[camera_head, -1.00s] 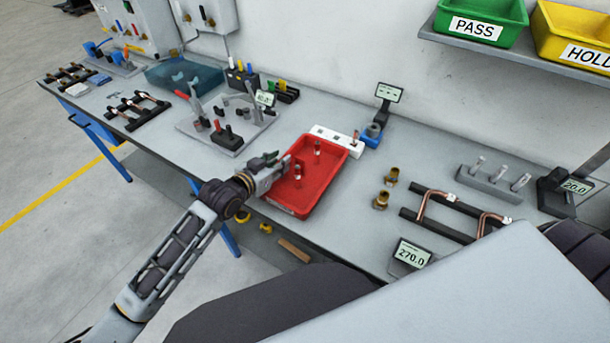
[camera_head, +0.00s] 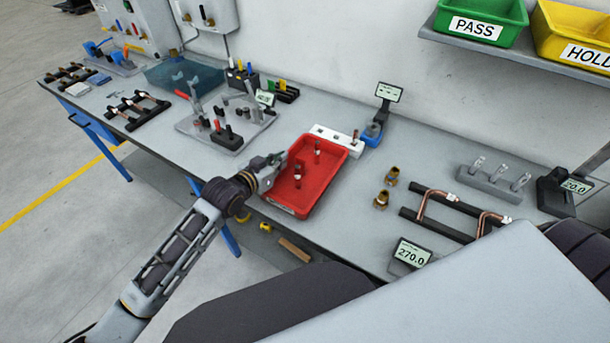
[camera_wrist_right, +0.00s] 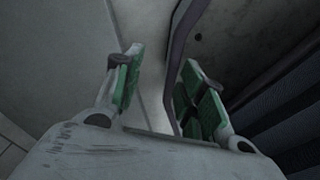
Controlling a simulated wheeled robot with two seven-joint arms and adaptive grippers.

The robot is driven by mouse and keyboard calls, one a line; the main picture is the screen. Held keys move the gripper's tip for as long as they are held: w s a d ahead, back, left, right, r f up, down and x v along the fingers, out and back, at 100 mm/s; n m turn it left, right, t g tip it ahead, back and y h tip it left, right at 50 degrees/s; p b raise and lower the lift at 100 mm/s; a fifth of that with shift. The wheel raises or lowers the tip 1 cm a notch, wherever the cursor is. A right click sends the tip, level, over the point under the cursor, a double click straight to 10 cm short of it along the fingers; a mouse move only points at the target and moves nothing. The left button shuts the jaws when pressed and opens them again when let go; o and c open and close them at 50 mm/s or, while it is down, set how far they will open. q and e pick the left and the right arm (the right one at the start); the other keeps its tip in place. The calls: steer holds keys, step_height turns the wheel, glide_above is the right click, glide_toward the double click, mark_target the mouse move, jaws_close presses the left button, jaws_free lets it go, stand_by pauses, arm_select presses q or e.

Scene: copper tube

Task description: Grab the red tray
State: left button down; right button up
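The red tray (camera_head: 322,181) lies on the grey workbench near its front edge, in the middle of the head view.
A white block (camera_head: 338,138) and a blue device (camera_head: 372,133) stand behind the tray. Brass fittings (camera_head: 381,200) and a dark rack with copper tubes (camera_head: 455,213) are to its right. A fixture plate (camera_head: 226,128) is to its left. Bare bench lies between tray and fittings.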

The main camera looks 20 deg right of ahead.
steer(key=shift+s, duration=0.2)
arm_select(q)
steer(key=shift+r, duration=0.35)
step_height(320, 180, up, 10)
steer(key=shift+f, duration=0.25)
arm_select(e)
steer(key=shift+w, duration=0.15)
steer(key=shift+d, duration=0.1)
steer(key=shift+s, duration=0.6)
